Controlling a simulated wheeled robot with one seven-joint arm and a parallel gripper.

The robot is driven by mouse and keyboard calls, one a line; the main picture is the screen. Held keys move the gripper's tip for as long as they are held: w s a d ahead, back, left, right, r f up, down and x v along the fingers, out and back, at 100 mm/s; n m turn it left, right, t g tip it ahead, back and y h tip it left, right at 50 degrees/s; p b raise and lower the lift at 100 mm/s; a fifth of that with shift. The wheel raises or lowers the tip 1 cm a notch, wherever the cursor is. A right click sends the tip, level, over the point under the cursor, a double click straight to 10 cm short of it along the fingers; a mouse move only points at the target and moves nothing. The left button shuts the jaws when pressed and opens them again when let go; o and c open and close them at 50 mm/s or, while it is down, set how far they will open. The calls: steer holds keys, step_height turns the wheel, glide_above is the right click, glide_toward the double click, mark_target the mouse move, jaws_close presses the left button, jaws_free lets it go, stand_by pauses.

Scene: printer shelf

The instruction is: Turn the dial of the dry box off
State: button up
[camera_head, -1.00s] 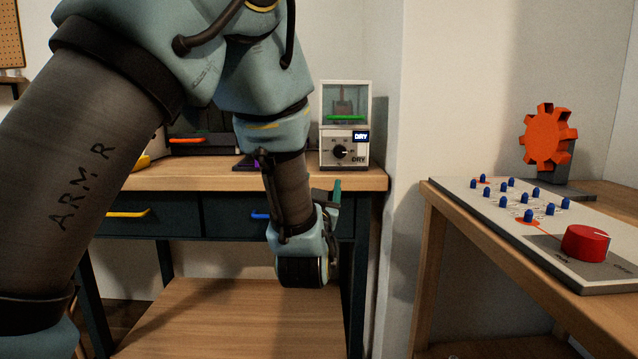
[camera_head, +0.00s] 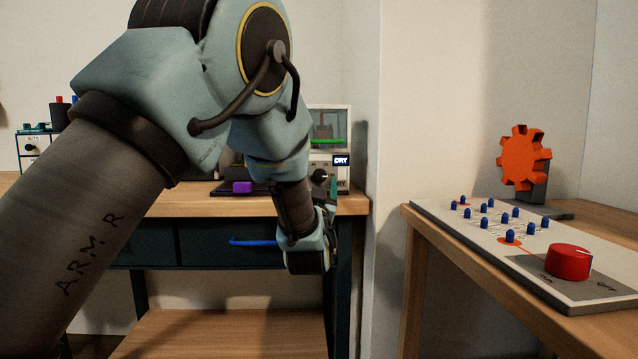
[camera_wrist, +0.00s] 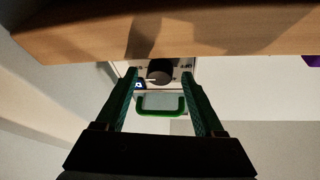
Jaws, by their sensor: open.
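The dry box (camera_head: 342,126) stands at the right end of the wooden desk, a pale box with a window, a green handle and a lit "DRY" display (camera_head: 341,160). Its black dial (camera_head: 320,176) is partly hidden behind my arm in the head view. My gripper (camera_head: 333,190) is in front of the box's lower face. In the wrist view, the dial (camera_wrist: 158,72) shows between the two green fingers of my open gripper (camera_wrist: 159,74), with the green handle (camera_wrist: 160,105) below it. The fingers hold nothing. I cannot tell whether they touch the dial.
The desk edge (camera_wrist: 80,35) runs across the top of the wrist view, close to the fingers. At right, a separate table holds a panel with blue pegs and a red knob (camera_head: 568,262) and an orange gear (camera_head: 524,160).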

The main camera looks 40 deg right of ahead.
steer(key=shift+w+d, duration=0.1)
steer(key=shift+c, duration=0.4)
jaws_close()
